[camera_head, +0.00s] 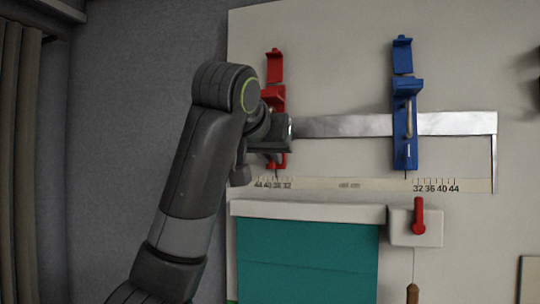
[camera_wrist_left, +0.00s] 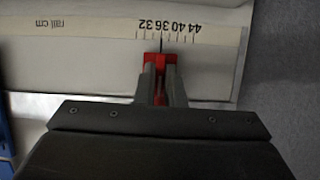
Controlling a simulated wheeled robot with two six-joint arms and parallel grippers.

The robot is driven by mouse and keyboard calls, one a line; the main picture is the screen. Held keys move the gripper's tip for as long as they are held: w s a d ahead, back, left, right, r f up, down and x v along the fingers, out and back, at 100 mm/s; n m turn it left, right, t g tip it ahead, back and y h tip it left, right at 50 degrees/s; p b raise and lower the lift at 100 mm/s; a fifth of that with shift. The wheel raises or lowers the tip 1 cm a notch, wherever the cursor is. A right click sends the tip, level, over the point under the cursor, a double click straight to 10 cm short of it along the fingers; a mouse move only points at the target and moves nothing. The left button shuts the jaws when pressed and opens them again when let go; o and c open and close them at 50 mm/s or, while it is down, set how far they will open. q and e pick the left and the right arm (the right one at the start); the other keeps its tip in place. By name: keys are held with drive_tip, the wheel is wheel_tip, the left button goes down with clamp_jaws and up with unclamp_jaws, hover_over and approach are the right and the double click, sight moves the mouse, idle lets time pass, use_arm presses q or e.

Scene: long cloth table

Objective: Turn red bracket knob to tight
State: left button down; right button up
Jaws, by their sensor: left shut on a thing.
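The red bracket (camera_head: 274,66) sits on a metal rail on the upright pale board, left of the blue bracket (camera_head: 403,92). Its thin pointer is near the 36 mark of the left scale. My left gripper (camera_head: 279,130) covers the bracket's middle. In the left wrist view the two fingers (camera_wrist_left: 160,74) are shut on a red part of the red bracket (camera_wrist_left: 160,60), below the scale (camera_wrist_left: 165,35). The knob is hidden by the hand, and I cannot tell how tight it is. My right gripper is not in view.
The metal rail (camera_head: 340,126) runs right to a bent end. A white ledge (camera_head: 300,211) with a teal panel (camera_head: 305,255) is below.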

use_arm(q)
drive_tip(key=shift+f, duration=0.15)
drive_tip(key=c, duration=1.8)
unclamp_jaws()
drive_tip(key=b+v, duration=1.3)
drive_tip(key=v, duration=0.4)
drive_tip(key=shift+r, duration=0.25)
